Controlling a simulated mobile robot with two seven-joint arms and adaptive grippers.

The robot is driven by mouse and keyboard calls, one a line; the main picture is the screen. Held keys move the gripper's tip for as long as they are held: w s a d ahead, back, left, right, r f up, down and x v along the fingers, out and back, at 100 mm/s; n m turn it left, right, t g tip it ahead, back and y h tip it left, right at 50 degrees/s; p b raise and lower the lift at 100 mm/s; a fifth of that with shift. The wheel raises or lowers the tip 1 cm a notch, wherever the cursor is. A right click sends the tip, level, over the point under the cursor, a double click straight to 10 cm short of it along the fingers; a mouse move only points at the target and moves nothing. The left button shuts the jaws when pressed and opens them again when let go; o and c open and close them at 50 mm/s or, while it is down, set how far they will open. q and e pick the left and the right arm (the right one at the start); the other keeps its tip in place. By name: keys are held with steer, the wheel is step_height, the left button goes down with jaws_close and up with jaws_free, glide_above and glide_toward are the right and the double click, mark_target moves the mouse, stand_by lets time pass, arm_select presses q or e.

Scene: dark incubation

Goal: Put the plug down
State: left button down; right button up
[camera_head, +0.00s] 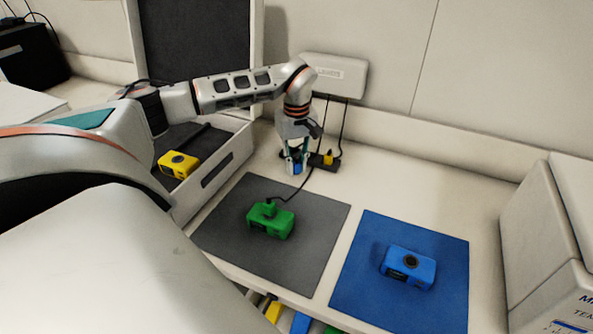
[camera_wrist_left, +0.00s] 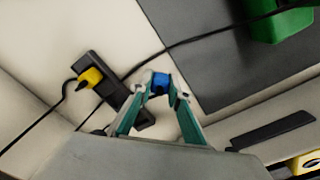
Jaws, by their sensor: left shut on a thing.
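My left gripper (camera_head: 297,163) is shut on a blue plug (camera_wrist_left: 159,82), with the fingers pointing down by the back of the table. The blue plug (camera_head: 297,169) also shows low between the fingertips in the head view. It is beside a black power strip (camera_wrist_left: 111,82); I cannot tell whether it touches the table. A yellow plug (camera_wrist_left: 91,77) sits in the strip, and it also shows in the head view (camera_head: 328,158). The fingers hide part of the strip. My right gripper is in neither view.
A green device (camera_head: 270,223) with a black cable stands on a grey mat (camera_head: 322,250). A blue device (camera_head: 408,267) stands on a blue mat (camera_head: 375,225). A yellow device (camera_head: 178,164) lies in a white tray (camera_head: 232,160). A white box (camera_head: 552,225) stands at the right.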

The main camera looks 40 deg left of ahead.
mark_target(296, 159)
arm_select(q)
steer(key=shift+f, duration=1.15)
steer(key=shift+f, duration=0.1)
steer(key=c, duration=1.9)
jaws_free()
step_height(296, 159, up, 12)
steer(key=shift+r, duration=0.1)
